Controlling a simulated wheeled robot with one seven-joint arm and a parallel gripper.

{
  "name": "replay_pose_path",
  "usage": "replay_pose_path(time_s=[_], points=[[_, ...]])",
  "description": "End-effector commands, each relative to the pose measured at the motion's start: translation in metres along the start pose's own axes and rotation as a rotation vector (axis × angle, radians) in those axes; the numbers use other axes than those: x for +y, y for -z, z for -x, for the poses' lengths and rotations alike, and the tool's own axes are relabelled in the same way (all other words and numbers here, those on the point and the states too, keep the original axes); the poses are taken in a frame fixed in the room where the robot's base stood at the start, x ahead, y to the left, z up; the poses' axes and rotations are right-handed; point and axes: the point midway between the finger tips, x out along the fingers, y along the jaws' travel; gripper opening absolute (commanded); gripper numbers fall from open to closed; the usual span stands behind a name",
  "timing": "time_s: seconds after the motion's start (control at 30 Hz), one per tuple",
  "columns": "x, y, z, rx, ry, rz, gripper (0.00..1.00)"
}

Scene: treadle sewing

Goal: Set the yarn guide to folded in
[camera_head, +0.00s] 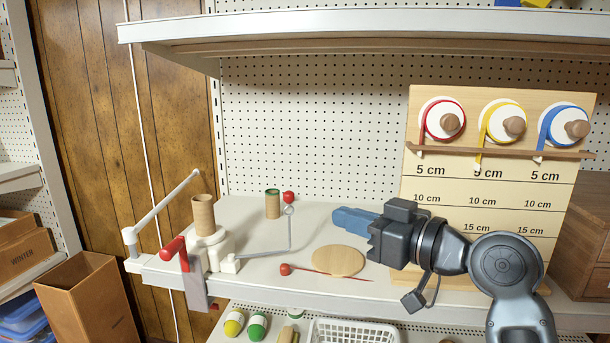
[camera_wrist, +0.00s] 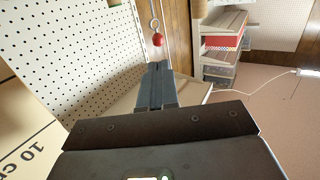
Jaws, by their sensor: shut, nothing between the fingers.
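The yarn guide is a thin grey wire arm (camera_head: 268,253) reaching right from the white yarn winder (camera_head: 207,241), then bending upright to a ring with a red knob (camera_head: 289,197). It stands swung out over the shelf. The ring and red knob (camera_wrist: 158,39) also show in the wrist view, beyond my fingertips. My gripper (camera_head: 336,217) is shut and empty, its blue fingers pointing left toward the upright wire with a gap between. In the wrist view the shut fingers (camera_wrist: 156,68) sit just below the knob. The lower wire is hidden there.
A cardboard tube (camera_head: 203,215) stands on the winder, and a red-handled crank (camera_head: 173,247) hangs at the shelf's front. A small brown spool (camera_head: 272,204), a round wooden disc (camera_head: 338,260) and a red-headed needle (camera_head: 286,269) are nearby. A measuring board (camera_head: 480,183) stands right.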

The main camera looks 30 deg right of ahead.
Motion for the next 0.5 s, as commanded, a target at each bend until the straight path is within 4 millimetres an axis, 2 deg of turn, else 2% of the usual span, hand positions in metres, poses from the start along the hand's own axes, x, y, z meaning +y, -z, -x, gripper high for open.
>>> replay_pose_path(time_s=[0.03,0.23,0.37,0.5], points=[[-0.004,0.011,0.012,-0.009,-0.029,-0.005,0.0],[-0.012,0.012,0.036,-0.022,-0.102,-0.007,0.0],[-0.012,0.011,0.033,-0.022,-0.11,-0.006,0.0],[-0.011,0.011,0.015,-0.023,-0.107,-0.006,0.0]])
